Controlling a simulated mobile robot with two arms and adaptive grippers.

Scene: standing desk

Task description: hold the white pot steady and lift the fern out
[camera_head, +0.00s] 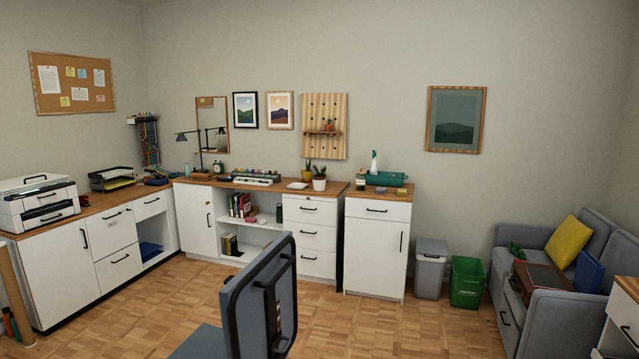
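A small white pot (319,184) stands on the wooden counter against the back wall, near the right end of its run of cabinets. A green plant (320,171) sticks up out of it; at this distance I cannot make out its leaf shape. The pot looks upright. Neither of my grippers is in the head view, so nothing of mine is seen near the pot or the plant.
A yellow pot (307,175) with a spiky plant stands close behind and left of the white pot. A white dish (296,186) lies to its left. A separate cabinet (376,244) stands to the right. A dark chair (262,300) blocks the floor in front.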

